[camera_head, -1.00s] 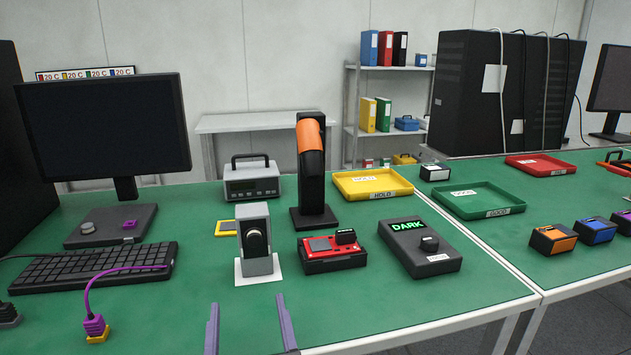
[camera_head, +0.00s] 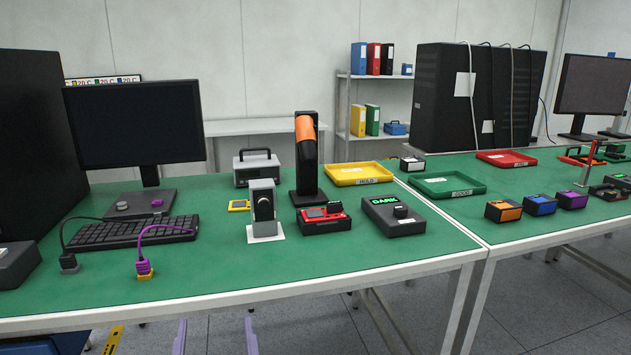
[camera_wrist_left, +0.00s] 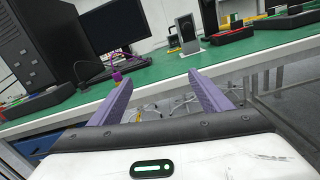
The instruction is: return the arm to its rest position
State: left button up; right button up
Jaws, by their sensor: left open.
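My left gripper (camera_head: 215,338) shows at the bottom of the head view as two purple fingers, spread apart with nothing between them. It is below and in front of the near table edge. In the left wrist view the two fingers (camera_wrist_left: 165,98) are also apart and empty, pointing toward the green table (camera_wrist_left: 155,72). My right gripper does not show in either view.
The green table (camera_head: 330,268) holds a monitor (camera_head: 135,122), keyboard (camera_head: 135,232), grey fixture (camera_head: 263,208), orange-topped stand (camera_head: 306,160), DARK box (camera_head: 393,216) and yellow tray (camera_head: 360,174). A second table carries coloured blocks (camera_head: 540,205). Open floor (camera_head: 560,310) lies right of the near edge.

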pick_arm(q)
jog(key=a+f+m, duration=0.2)
jog(key=a+m, duration=0.1)
jog(key=a, duration=0.6)
jog(key=s+a+f+n+g+h, duration=0.1)
jog(key=s+f+n+g, duration=0.1)
jog(key=s+f+n, duration=0.35)
jog(key=s+a+f+n+g+h, duration=0.1)
jog(key=s+f+n+g+h, duration=0.15)
jog(key=f+n, duration=0.55)
jog(key=s+f+n+g+h, duration=0.1)
jog(key=s+f+n+g, duration=0.25)
jog(key=f, duration=0.65)
jog(key=s+f+n+g+h, duration=0.2)
jog(key=s+f+n, duration=0.5)
jog(key=s+n, duration=0.6)
jog(key=w+d+r+n, duration=0.1)
jog(key=w+d+n, duration=0.1)
jog(key=d+n, duration=0.4)
jog(key=d+h, duration=0.1)
jog(key=d, duration=0.3)
jog(key=shift+d+t, duration=0.4)
